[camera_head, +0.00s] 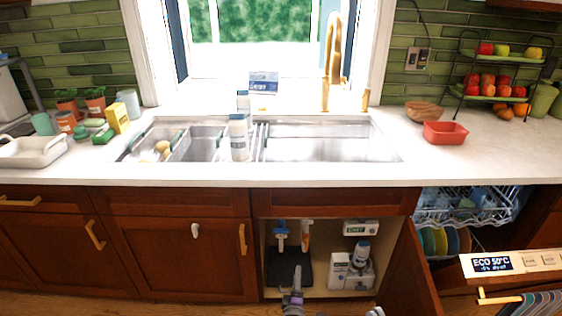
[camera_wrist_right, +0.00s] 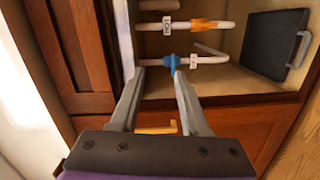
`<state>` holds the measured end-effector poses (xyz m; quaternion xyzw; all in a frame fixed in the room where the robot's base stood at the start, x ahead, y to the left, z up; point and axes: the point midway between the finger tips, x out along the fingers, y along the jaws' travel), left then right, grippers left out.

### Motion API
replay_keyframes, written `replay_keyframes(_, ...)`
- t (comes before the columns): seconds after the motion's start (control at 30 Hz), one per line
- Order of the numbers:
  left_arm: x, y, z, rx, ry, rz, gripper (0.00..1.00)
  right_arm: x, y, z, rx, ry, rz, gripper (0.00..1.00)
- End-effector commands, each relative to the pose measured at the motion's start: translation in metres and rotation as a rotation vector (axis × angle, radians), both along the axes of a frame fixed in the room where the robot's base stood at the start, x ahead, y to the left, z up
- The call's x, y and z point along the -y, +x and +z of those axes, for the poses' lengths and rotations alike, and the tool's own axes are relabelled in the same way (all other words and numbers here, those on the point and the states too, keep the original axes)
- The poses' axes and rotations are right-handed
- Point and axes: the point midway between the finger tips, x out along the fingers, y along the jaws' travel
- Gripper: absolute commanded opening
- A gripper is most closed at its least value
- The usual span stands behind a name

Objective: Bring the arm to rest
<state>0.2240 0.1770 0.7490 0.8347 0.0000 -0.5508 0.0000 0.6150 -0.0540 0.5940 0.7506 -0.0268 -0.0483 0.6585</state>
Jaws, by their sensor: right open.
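My right gripper (camera_head: 293,292) is low in front of the open under-sink cabinet (camera_head: 328,296) in the head view. In the right wrist view its two fingers (camera_wrist_right: 157,76) are apart with nothing held between them. A blue valve handle (camera_wrist_right: 172,65) on a white pipe shows just beyond the fingertips; contact with it cannot be told from this view. The blue valve also shows in the head view (camera_head: 281,232), above and beyond the gripper. My left gripper is not clearly seen.
Beside the blue valve is an orange-marked pipe (camera_wrist_right: 203,24). A black board (camera_wrist_right: 272,43) stands in the cabinet. White containers (camera_head: 339,270) stand at its right. The open cabinet door (camera_head: 408,275) and the open dishwasher door (camera_head: 512,264) are on the right.

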Motion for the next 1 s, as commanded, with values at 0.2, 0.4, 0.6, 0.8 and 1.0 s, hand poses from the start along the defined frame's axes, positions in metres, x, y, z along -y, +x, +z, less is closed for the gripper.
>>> replay_keyframes(0.2, 0.0, 0.0, 0.0, 0.0, 0.0, 0.0, 0.5, 0.053, 0.0, 0.064, -0.058, 0.154, -0.148, 0.46)
replay_keyframes(0.4, 0.0, 0.0, 0.0, 0.0, 0.0, 0.0, 0.5, 0.108, -0.029, 0.119, -0.149, 0.34, -0.318, 0.46)
replay_keyframes(0.6, 0.0, 0.0, 0.0, 0.0, 0.0, 0.0, 0.5, 0.151, -0.087, 0.155, -0.266, 0.529, -0.478, 0.46)
replay_keyframes(0.8, 0.0, 0.0, 0.0, 0.0, 0.0, 0.0, 0.5, 0.173, -0.164, 0.172, -0.404, 0.723, -0.613, 0.46)
replay_keyframes(1.0, 0.0, 0.0, 0.0, 0.0, 0.0, 0.0, 0.5, 0.171, -0.252, 0.173, -0.561, 0.924, -0.711, 0.46)
